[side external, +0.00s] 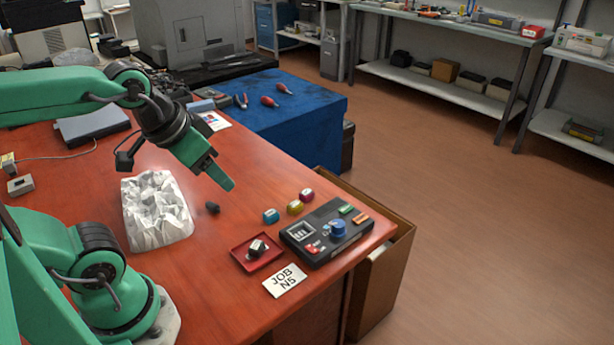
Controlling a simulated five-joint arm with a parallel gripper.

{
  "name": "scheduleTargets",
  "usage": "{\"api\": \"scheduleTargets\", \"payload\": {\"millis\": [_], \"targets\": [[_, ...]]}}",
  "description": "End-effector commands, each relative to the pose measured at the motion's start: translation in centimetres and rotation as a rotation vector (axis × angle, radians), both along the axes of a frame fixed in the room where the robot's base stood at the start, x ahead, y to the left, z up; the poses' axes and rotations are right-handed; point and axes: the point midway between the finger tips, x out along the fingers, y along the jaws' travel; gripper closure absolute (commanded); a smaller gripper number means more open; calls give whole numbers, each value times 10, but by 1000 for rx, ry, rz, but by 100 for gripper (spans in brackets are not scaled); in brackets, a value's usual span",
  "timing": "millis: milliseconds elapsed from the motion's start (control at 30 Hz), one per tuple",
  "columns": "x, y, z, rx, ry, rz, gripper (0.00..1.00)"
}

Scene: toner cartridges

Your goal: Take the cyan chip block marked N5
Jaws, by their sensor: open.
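A small cyan block (271,216) sits on the red-brown table, left of a dark device. Any marking on it is too small to read. A yellow block (295,208) and a magenta block (306,195) stand in a row behind it to the right. A small black block (212,207) lies apart to the left. My gripper (224,181) is open and hangs above the table, up and left of the cyan block, with nothing seen in it.
The dark device (345,250) has a square socket, a blue knob and coloured parts. A red tray (240,258) holds a dark-and-light block (258,248). Crumpled white paper (156,210) lies left of my gripper. A blue-covered surface (300,115) with tools is behind.

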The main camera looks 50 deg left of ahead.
Motion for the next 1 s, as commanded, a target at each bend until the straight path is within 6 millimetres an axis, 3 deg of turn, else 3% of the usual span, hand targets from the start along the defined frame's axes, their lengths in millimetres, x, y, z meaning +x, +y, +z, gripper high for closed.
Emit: {"api": "scheduleTargets", "payload": {"millis": [533,1000], "targets": [[11,3,-2,5,31,3,49],[69,24,-28,30,187,-6,49]]}}
